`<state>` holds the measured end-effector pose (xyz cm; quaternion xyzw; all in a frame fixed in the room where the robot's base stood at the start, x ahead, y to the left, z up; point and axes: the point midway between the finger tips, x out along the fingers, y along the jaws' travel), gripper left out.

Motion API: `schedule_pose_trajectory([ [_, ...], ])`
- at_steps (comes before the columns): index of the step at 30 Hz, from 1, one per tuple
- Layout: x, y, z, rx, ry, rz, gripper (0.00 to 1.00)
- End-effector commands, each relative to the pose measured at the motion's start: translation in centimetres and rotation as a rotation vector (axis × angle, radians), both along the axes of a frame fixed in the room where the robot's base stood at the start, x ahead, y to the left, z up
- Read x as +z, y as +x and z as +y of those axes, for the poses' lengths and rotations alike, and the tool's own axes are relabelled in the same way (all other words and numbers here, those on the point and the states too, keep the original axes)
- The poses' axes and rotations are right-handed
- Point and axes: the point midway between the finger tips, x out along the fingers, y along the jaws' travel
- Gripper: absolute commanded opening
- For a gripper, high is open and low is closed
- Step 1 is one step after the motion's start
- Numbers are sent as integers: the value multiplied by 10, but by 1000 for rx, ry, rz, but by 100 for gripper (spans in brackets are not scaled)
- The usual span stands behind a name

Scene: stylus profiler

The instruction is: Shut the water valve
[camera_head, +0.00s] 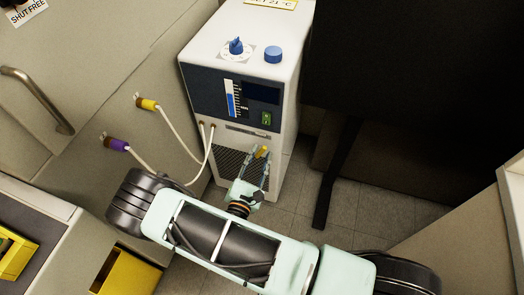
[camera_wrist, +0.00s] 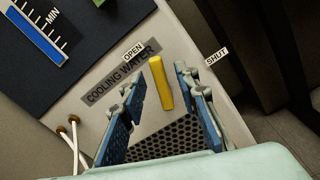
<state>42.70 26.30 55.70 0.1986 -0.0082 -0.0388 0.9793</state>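The water valve is a yellow lever (camera_wrist: 161,82) on the lower front of the white chiller cabinet (camera_head: 287,100), below the "COOLING WATER" label (camera_wrist: 122,72). In the wrist view the lever's upper end is near the "OPEN" label (camera_wrist: 133,52), with the "SHUT" label (camera_wrist: 216,57) farther right. The lever also shows small in the head view (camera_head: 263,152). My gripper (camera_wrist: 160,86) is open, its blue-padded fingers on either side of the lever. Gaps show between the lever and both pads; the depth is hard to judge.
A perforated grille (camera_wrist: 178,137) lies below the lever. White hoses (camera_head: 178,135) run left from the cabinet to yellow (camera_head: 147,104) and purple (camera_head: 117,144) wall fittings. A blue dial (camera_head: 236,46) and blue cap (camera_head: 273,54) sit on top. A dark panel (camera_head: 400,70) stands at right.

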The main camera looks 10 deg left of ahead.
Motion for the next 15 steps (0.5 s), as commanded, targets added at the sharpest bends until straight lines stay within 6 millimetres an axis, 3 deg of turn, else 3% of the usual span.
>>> schedule_pose_trajectory([
  [6, 0, 22, -1, 0, 1, 0, 29],
  [15, 0, 25, -1, 0, 1, 1, 29],
])
